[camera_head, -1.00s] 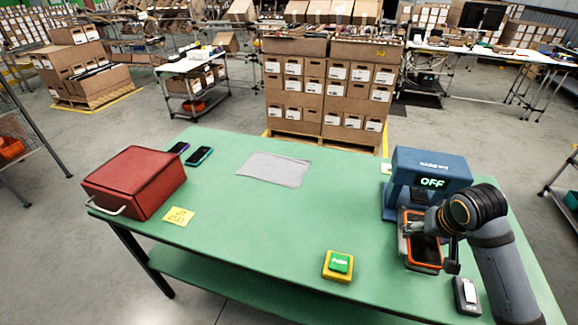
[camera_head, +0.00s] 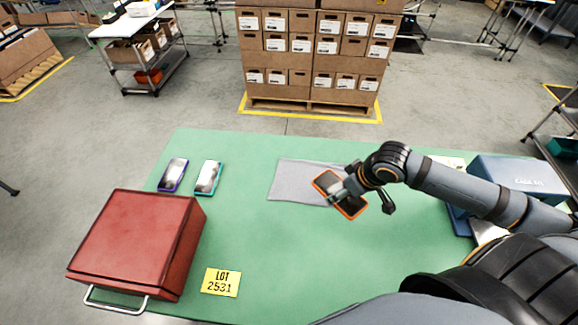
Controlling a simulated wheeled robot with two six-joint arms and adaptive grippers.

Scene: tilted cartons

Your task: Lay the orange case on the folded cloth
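The orange case (camera_head: 351,209), a flat phone-like thing with an orange rim and dark face, is in my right gripper (camera_head: 338,197). The fingers appear closed on its edge and hide part of it. It is tilted and overlaps the right part of the folded grey cloth (camera_head: 290,180) in the picture. I cannot tell whether it touches the cloth. The cloth lies flat on the green table (camera_head: 270,255). My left gripper is not in view.
A red box (camera_head: 135,240) with a metal handle stands at the left front. A purple-edged phone (camera_head: 172,175) and a teal-edged phone (camera_head: 208,178) lie left of the cloth. A yellow LOT 2531 note (camera_head: 221,282) lies in front. A blue machine (camera_head: 520,175) stands at the right, behind my arm.

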